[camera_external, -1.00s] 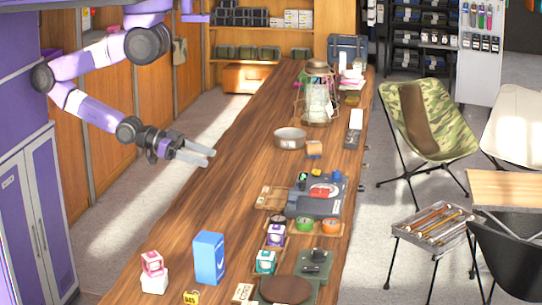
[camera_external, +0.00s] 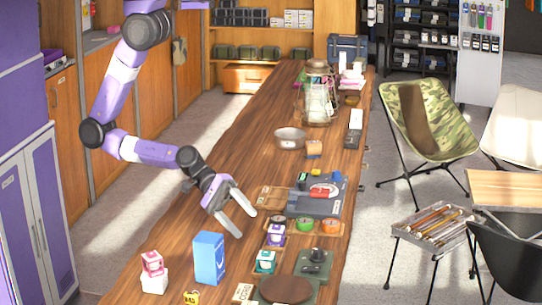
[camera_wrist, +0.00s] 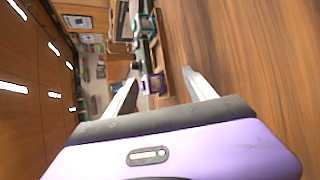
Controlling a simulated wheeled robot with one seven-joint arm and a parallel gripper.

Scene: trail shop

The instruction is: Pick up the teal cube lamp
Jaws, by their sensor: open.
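The teal cube lamp (camera_external: 265,262) is a small teal and white cube on a wooden tray near the front of the long counter. A purple and white cube (camera_external: 276,235) stands just behind it. My gripper (camera_external: 246,224) is open and empty, pointing down and right, to the left of the purple cube and up-left of the teal one. In the wrist view a purple cube (camera_wrist: 155,84) shows between and beyond the fingers. A teal-edged item (camera_wrist: 143,22), likely the lamp, is near the top, partly cut off.
A tall blue box (camera_external: 208,258) and a pink and white stack (camera_external: 153,275) stand at the front left. Green and orange round tins (camera_external: 304,224) sit right of the purple cube. A dark round board (camera_external: 286,290) lies in front. The counter's left middle is bare wood.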

